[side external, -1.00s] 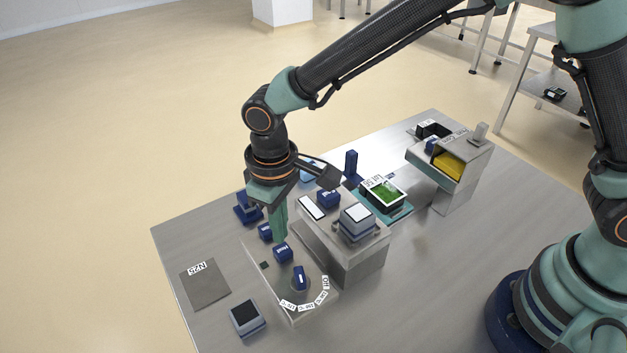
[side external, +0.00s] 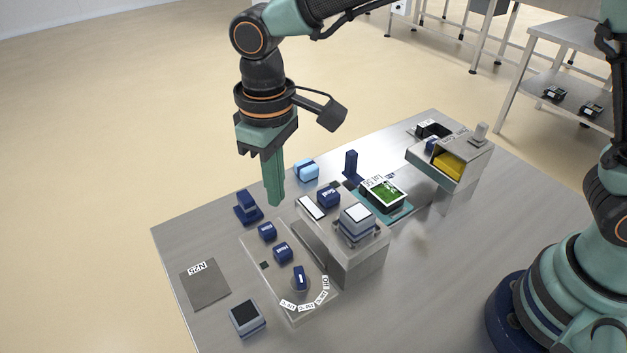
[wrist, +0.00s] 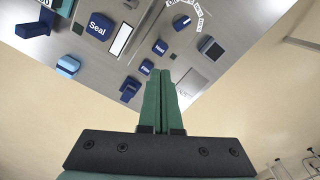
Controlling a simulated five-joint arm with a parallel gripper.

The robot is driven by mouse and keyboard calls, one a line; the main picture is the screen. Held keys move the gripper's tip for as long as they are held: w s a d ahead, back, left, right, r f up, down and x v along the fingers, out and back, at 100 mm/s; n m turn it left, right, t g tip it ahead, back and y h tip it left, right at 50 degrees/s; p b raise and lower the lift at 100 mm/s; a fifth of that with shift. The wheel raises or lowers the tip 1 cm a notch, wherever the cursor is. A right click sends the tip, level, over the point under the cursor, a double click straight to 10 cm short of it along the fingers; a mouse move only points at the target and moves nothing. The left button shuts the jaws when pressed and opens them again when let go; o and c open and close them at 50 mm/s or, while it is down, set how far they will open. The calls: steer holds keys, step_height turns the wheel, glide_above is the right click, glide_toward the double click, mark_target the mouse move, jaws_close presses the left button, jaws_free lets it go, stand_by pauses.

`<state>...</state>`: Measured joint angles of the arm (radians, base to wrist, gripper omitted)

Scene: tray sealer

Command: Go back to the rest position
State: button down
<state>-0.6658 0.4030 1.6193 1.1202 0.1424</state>
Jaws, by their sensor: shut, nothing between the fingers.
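My gripper (side external: 274,203) hangs above the back left part of the steel table, with its green fingers pointing down and pressed together. Nothing is between the fingers. It also shows in the wrist view (wrist: 167,74), over the table edge. In the side view the fingertips appear behind the control panel (side external: 258,283) with its blue buttons and rotary knob (side external: 299,278). The fingers are clear of the buttons.
The sealer block (side external: 353,262) stands right of the panel. A tray with green contents (side external: 383,194) lies behind it. A hooded unit with a yellow inside (side external: 449,165) stands at the back right. A blue stand (side external: 247,207) and a light blue block (side external: 306,171) are near the fingers.

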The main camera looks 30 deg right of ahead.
steer(key=shift+r, duration=0.85)
steer(key=d+r+m+t+y, duration=0.1)
steer(key=d+r+m, duration=0.15)
steer(key=d, duration=0.55)
steer(key=d+r+m+t, duration=0.1)
steer(key=d+r+t, duration=0.1)
steer(key=d+r, duration=0.35)
steer(key=s+d+m+t, duration=0.1)
steer(key=s+d, duration=0.2)
steer(key=d, duration=0.4)
steer(key=s+d+f+m+t+h, duration=0.1)
steer(key=s+d, duration=0.2)
steer(key=d, duration=0.4)
steer(key=shift+s+f+t, duration=0.2)
steer(key=shift+s+t, duration=0.05)
steer(key=shift+t, duration=0.05)
steer(key=shift+m, duration=0.25)
